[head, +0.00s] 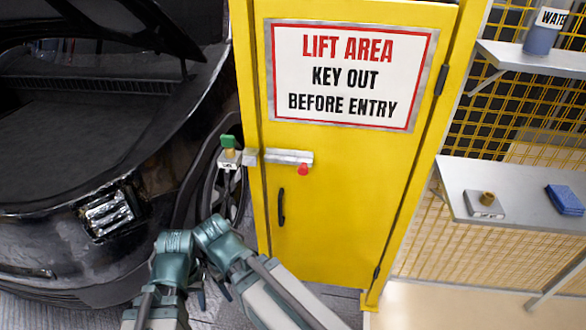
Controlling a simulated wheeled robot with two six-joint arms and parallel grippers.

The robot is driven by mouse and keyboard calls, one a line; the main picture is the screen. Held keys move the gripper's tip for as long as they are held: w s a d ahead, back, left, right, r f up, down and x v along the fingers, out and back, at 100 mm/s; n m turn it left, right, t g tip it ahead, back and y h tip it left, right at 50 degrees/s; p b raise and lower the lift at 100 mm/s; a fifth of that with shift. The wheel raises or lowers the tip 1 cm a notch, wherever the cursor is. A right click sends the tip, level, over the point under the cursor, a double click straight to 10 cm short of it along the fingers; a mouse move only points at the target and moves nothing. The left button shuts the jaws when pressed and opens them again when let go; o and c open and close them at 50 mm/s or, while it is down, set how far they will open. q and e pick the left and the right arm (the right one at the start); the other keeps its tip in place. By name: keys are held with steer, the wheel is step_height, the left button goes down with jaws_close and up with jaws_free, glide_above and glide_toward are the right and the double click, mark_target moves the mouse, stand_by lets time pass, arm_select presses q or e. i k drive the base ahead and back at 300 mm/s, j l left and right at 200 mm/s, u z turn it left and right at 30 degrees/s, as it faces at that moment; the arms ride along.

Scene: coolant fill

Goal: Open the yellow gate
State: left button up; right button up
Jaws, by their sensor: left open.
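The yellow gate (335,190) stands shut in its yellow frame (247,110), in the middle of the head view. A sign on it reads LIFT AREA KEY OUT BEFORE ENTRY. A grey latch bar (285,157) with a red knob (303,170) lies across its left edge. A black handle (281,207) is below the bar. A green key (229,142) stands in a small lock block (229,160) left of the latch. My left gripper (212,293) is low, left of the gate, open and apart from it. I cannot make out my right gripper.
A black car (95,170) with its hood up fills the left. At the right, a shelf (520,222) holds a second lock block (484,204) and a blue cloth (565,199). A WATER container (542,38) stands on the upper shelf. Yellow mesh is behind them.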

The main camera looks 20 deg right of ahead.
mark_target(349, 87)
steer(key=i+l+z, duration=0.1)
steer(key=z, duration=0.25)
steer(key=i+l+z, duration=0.1)
steer(key=z, duration=0.25)
steer(key=i+l+z, duration=0.1)
steer(key=l+z, duration=0.15)
steer(key=z, duration=0.15)
